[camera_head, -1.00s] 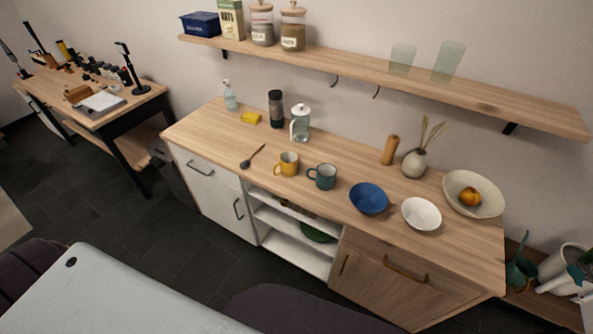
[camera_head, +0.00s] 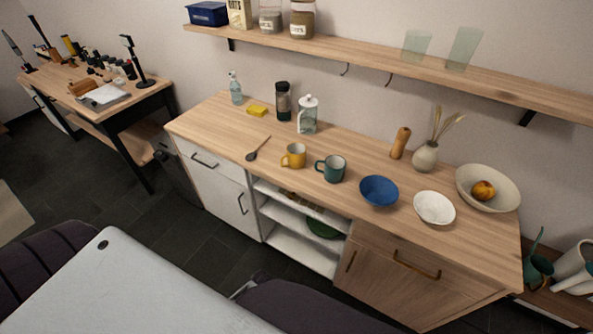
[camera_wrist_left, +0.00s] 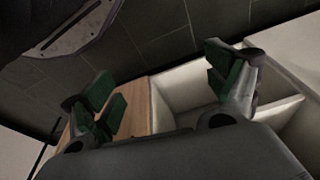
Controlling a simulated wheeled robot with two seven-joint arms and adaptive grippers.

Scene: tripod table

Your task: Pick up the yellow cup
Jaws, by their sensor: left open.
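The yellow cup (camera_head: 294,156) stands upright on the wooden countertop (camera_head: 225,140), with its handle toward the left front. A teal mug (camera_head: 334,169) stands close to its right. My left gripper (camera_wrist_left: 165,88) shows only in the left wrist view. Its two green-padded fingers are spread wide apart with nothing between them. Behind them are the dark tiled floor, a wooden panel and pale cabinet shelves. The yellow cup is not visible in the left wrist view. My right gripper is in neither view.
A dark spoon (camera_head: 252,155) lies left of the cup. A blue bowl (camera_head: 379,190) and a white bowl (camera_head: 434,207) stand to the right. A wall shelf (camera_head: 375,67) overhangs the counter's back. Open shelves (camera_head: 300,248) lie below.

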